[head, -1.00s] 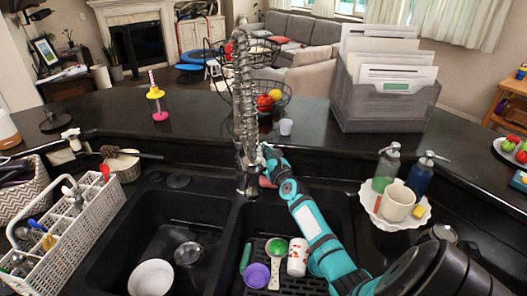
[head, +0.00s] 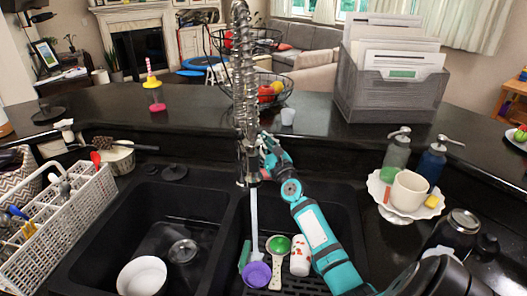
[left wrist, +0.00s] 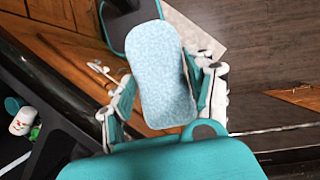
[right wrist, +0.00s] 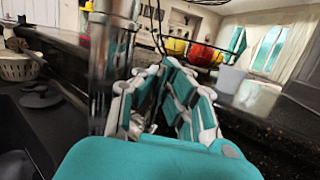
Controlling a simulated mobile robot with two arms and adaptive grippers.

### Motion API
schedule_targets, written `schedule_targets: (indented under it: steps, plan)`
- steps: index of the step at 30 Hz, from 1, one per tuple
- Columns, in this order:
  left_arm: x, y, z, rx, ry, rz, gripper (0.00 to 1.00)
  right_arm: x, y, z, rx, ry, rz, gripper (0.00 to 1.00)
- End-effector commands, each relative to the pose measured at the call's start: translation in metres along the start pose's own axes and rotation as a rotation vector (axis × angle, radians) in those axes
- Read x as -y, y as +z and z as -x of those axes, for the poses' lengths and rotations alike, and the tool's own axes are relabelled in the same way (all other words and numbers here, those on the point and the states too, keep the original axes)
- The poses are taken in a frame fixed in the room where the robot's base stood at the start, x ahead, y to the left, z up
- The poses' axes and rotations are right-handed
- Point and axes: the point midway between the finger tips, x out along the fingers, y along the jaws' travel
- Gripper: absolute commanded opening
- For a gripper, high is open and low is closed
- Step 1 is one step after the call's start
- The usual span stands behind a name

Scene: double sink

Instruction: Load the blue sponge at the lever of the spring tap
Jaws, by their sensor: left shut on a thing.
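The blue sponge (left wrist: 160,75), pale and speckled, is in the left wrist view. My left gripper (left wrist: 160,88) is shut on it, with a finger on each side. The left gripper is out of the head view. The spring tap (head: 245,85) stands upright behind the sinks, its metal coil rising above the counter. My right gripper (head: 270,160) is right beside the tap's lower body. In the right wrist view its fingertips (right wrist: 163,68) come together, with a shiny metal part (right wrist: 138,125) by the left finger. I cannot tell whether they touch the lever.
A white bowl (head: 142,276) is in the left basin. A dish rack (head: 65,215) stands left; soap bottles (head: 396,155) stand right.

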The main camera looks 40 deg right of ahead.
Motion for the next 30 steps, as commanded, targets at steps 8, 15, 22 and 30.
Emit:
schedule_targets:
  steps: [8, 15, 22, 30]
  plan:
    - [0.0, -0.0039, -0.009, -0.001, 0.0, 0.0, 0.3, -0.0006, -0.0017, 0.0025, 0.016, 0.004, 0.016, 0.0]
    - [0.0, -0.0037, -0.0088, 0.0, 0.0, 0.0, 0.3, -0.0005, -0.0019, 0.0025, 0.015, 0.003, 0.016, 0.07]
    - [0.0, -0.0037, -0.0088, 0.0, 0.0, 0.0, 0.3, -0.0007, -0.0007, 0.0021, 0.017, 0.003, 0.014, 0.35]
    - [0.0, -0.0037, -0.0088, 0.0, 0.0, 0.0, 0.3, -0.0011, 0.0014, 0.0014, 0.02, 0.003, 0.013, 0.35]
